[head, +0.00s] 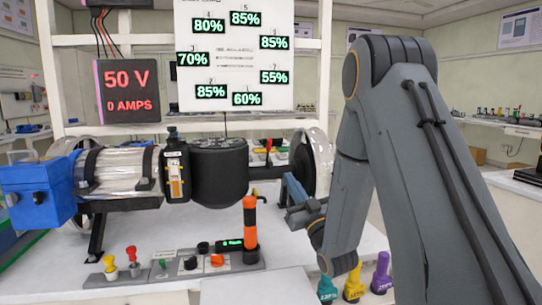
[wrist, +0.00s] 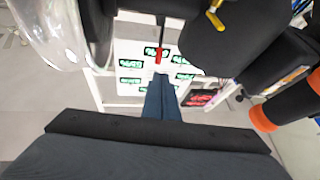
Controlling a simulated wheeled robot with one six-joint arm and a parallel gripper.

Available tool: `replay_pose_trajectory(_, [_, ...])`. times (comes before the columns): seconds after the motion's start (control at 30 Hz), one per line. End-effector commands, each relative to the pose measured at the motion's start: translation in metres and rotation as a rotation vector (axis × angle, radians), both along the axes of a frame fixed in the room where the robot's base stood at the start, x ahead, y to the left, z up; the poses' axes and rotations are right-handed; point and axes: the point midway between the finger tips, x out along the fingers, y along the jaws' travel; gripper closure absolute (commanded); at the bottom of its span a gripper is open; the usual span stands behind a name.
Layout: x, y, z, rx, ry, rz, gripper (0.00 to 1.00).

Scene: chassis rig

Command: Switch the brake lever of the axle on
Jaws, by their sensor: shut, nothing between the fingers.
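The small red-tipped lever (head: 268,146), which looks like the brake lever, stands on the dark axle (head: 268,172) between the black drum and the right-hand wheel. In the wrist view the red lever (wrist: 159,54) shows just beyond my fingertips, in line with them. My gripper (head: 289,182) is shut and empty, in front of the axle and a little right of the lever. Its closed blue-grey fingers also show in the wrist view (wrist: 161,80). I cannot tell whether the fingertips touch the lever.
The black drum (head: 219,170) and silver motor (head: 120,172) lie left of the axle. The wheel (head: 312,165) stands close right of my gripper. A tall orange-and-black handle (head: 250,225) rises from the front control panel. Coloured weights (head: 353,282) stand at the front right.

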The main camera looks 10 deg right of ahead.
Motion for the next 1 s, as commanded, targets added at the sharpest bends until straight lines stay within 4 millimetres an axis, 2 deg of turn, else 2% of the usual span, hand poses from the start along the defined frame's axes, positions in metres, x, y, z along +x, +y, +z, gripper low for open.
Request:
replay_pose_trajectory(0.3, [0.001, -0.002, 0.001, 0.0, 0.0, -0.004, 1.0])
replay_pose_trajectory(0.47, [0.011, 0.001, 0.007, -0.001, -0.002, -0.002, 1.0])
replay_pose_trajectory(1.0, [0.097, 0.023, 0.053, -0.001, -0.002, 0.001, 1.0])
